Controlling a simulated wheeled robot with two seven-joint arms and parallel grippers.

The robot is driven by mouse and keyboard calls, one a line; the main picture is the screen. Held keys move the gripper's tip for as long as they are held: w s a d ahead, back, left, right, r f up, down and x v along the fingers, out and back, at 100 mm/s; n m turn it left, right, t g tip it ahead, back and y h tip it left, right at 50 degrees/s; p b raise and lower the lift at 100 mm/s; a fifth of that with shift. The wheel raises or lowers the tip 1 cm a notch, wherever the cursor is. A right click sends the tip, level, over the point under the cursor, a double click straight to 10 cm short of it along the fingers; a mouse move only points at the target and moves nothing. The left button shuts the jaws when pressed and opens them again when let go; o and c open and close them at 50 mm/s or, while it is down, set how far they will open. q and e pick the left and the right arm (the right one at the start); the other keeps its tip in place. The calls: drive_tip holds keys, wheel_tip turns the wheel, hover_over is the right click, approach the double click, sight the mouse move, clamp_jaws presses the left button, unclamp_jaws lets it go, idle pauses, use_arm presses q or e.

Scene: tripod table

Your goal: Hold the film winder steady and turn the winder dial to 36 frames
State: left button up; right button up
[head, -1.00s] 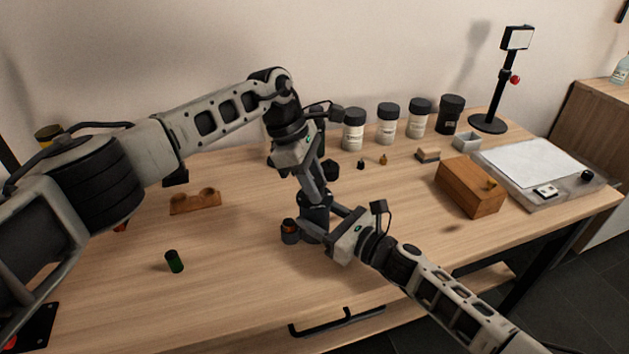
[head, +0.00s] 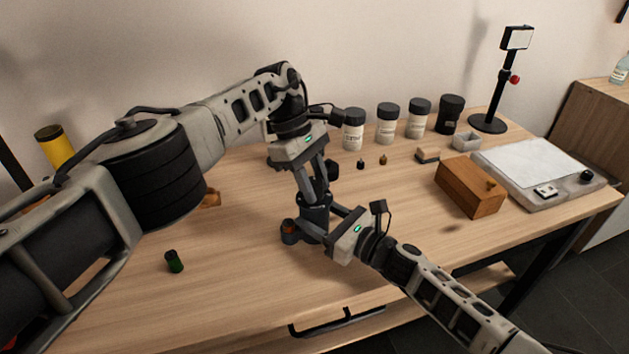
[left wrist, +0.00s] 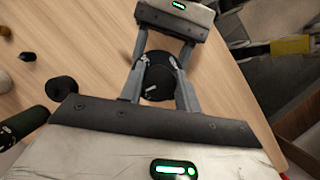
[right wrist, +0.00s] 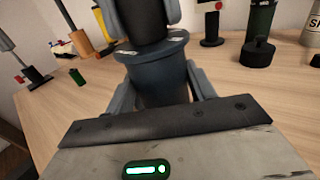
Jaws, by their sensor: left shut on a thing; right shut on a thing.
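The film winder (head: 312,230) stands upright on the front middle of the table, a dark grey cylinder with a small dark can with an orange-brown part beside it. My right gripper (head: 329,227) is shut on the winder body from the right; the grey body (right wrist: 160,82) also shows between its fingers in the right wrist view. My left gripper (head: 315,195) points down from above and is shut on the black dial (left wrist: 158,80), which shows between its fingers in the left wrist view. White marks show there and on the rim, too small to read.
A wooden box (head: 470,187) and a light board (head: 530,165) are at the right. Several black-lidded jars (head: 387,125) line the back. My left arm covers much of the left side.

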sight(313, 181)
use_arm(q)
drive_tip(key=shift+a, duration=0.1)
drive_tip(key=o, duration=1)
drive_tip(key=shift+r, duration=0.1)
wheel_tip(313, 181, up, 10)
drive_tip(key=shift+f, duration=0.1)
